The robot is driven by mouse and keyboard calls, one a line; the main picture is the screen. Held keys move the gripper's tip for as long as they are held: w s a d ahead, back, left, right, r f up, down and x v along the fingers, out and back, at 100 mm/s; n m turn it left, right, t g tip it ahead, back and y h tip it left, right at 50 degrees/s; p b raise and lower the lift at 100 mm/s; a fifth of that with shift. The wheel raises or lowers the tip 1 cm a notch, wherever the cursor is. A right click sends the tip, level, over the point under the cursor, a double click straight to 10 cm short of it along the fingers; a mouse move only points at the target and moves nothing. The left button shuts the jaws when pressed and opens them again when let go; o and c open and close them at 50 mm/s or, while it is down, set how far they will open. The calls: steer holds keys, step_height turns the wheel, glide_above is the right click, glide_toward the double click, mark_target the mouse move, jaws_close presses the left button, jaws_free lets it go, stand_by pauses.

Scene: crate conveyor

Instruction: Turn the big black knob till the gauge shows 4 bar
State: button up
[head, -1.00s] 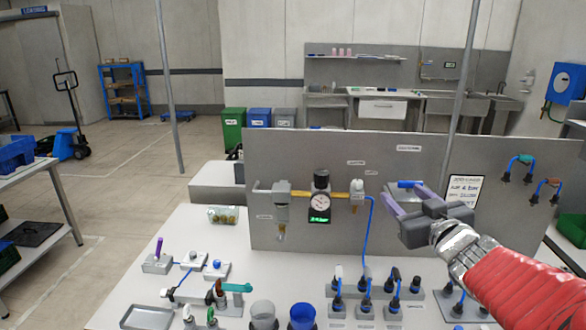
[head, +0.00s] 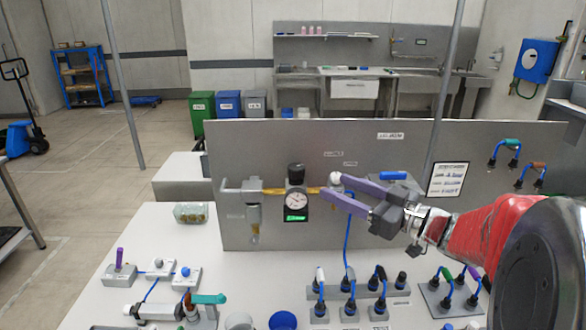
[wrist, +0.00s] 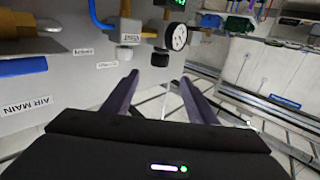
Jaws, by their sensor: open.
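The big black knob (head: 295,172) stands upright on top of the regulator on the grey panel. The round white-faced gauge (head: 297,200) sits just below it, with a lit green display (head: 295,218) whose digits are too small to read. In the wrist view, where the scene is inverted, the knob (wrist: 159,58) shows beside the gauge (wrist: 178,37), ahead of my fingertips. My gripper (head: 331,190) is open and empty, right of the knob and gauge and apart from them. Its purple fingers point left. The needle's reading cannot be made out.
A small pale knob (head: 335,179) on the brass line is close to my upper finger in the head view. A blue valve handle (head: 393,176) is right of it. A blue hose (head: 347,235) hangs down the panel. Plugs and fittings stand on the bench in front.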

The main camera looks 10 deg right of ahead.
mark_target(303, 172)
steer(key=shift+w+a, duration=0.1)
steer(key=shift+w, duration=0.05)
steer(key=x, duration=1.3)
steer(key=shift+w+a, duration=0.1)
steer(key=shift+w, duration=0.15)
